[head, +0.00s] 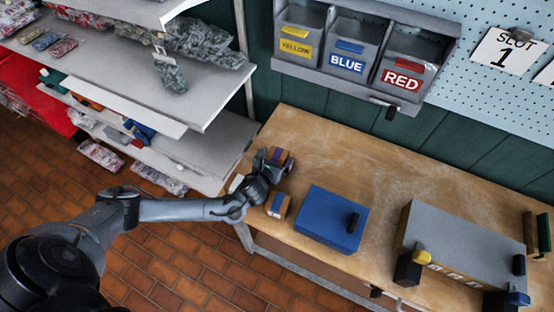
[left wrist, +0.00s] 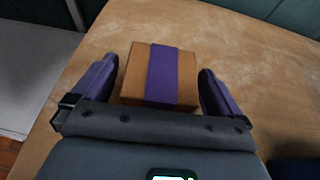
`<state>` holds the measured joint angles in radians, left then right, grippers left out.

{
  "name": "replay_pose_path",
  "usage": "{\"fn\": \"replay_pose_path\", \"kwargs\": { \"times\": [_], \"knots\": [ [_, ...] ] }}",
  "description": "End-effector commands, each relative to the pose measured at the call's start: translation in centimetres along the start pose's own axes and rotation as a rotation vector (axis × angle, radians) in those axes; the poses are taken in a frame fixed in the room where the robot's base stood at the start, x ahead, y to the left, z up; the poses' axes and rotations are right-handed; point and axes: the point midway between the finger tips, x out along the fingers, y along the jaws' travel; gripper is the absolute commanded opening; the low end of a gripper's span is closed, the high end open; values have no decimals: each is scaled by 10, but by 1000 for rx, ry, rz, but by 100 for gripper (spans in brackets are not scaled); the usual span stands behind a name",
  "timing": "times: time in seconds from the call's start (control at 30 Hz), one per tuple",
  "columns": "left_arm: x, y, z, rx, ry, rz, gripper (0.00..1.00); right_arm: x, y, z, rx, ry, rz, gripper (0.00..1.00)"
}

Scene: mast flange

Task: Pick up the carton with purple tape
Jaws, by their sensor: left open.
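The carton with purple tape (left wrist: 133,75) is a brown box with a wide purple band over its top. It sits on the wooden table, between the two spread fingers of my left gripper (left wrist: 158,88) in the left wrist view. Gaps show on both sides, so the fingers do not touch it. In the head view the left gripper (head: 276,160) is over the table's left end and partly hides the carton (head: 278,154). The left gripper is open. My right gripper is not in view.
A second small carton (head: 278,205) with a dark bluish band stands near the front edge. A blue box (head: 325,220) and a grey case (head: 465,240) stand to the right. Shelves (head: 190,85) are at the left; labelled bins (head: 350,60) hang behind. The table's back middle is clear.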

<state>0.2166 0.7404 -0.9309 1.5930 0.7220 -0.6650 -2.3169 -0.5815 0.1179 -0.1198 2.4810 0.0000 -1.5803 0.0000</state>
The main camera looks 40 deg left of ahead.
Motion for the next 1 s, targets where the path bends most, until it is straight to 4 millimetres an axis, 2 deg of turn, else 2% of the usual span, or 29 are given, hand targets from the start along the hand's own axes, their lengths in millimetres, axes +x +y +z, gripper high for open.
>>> {"fn": "replay_pose_path", "kwargs": {
  "times": [0.17, 0.43, 0.83, 0.87, 1.0],
  "knots": [
    [16, 0, 0, 1, -1, 0, 100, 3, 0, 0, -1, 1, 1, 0],
    [18, 0, 0, 0, 0, -1, 100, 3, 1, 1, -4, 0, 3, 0],
    [18, 0, 0, 1, 0, -1, 40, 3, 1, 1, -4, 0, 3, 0],
    [18, 0, 0, 1, 0, -1, 37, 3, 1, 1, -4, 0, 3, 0],
    [18, 0, 1, 0, -2, -1, 37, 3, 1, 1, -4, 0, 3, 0]
  ]
}}
